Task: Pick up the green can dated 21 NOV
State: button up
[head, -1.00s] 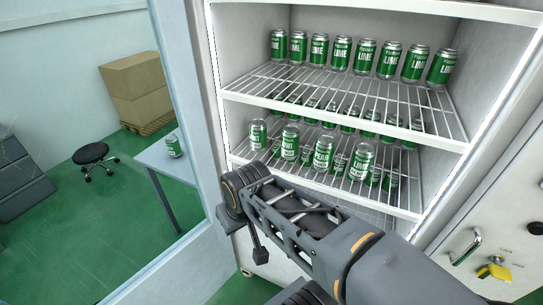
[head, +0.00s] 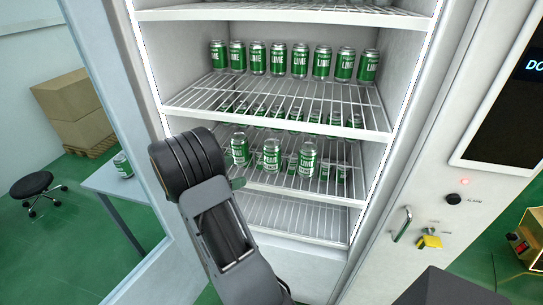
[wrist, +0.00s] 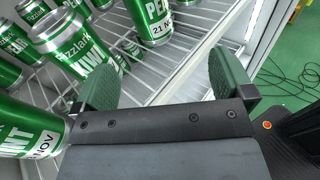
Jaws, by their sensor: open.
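A green can labelled PEA… with "21 NOV" on a white tag (wrist: 158,22) stands on a wire shelf, ahead of my gripper in the wrist view; its top is cut off. In the head view my arm hides most of the gripper; one green fingertip shows.
A KIWI can (wrist: 75,45) and a can tagged "NOV" (wrist: 30,130), its day unclear, stand left of my gripper. The upper shelf (head: 290,97) and cabinet walls bound the space. Another can (head: 122,165) stands on a side table.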

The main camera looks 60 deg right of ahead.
aim_at(264, 158)
jog(key=shift+n+h, duration=0.5)
jog(key=shift+h, duration=0.1)
jog(key=x, duration=0.3)
jog(key=p+x, duration=0.1)
jog(key=x, duration=0.1)
jog(key=w+x, duration=0.1)
jog(key=x, duration=0.2)
jog(key=shift+d+f+p, duration=0.1)
jog(key=shift+d+p, duration=0.2)
jog(key=shift+d, duration=0.3)
jog(key=shift+p+x, duration=1.1)
jog(key=shift+x, duration=2.1)
jog(key=shift+s, duration=0.1)
jog(key=shift+a, duration=0.1)
jog(key=shift+c, duration=0.2)
jog(key=c, duration=1.2)
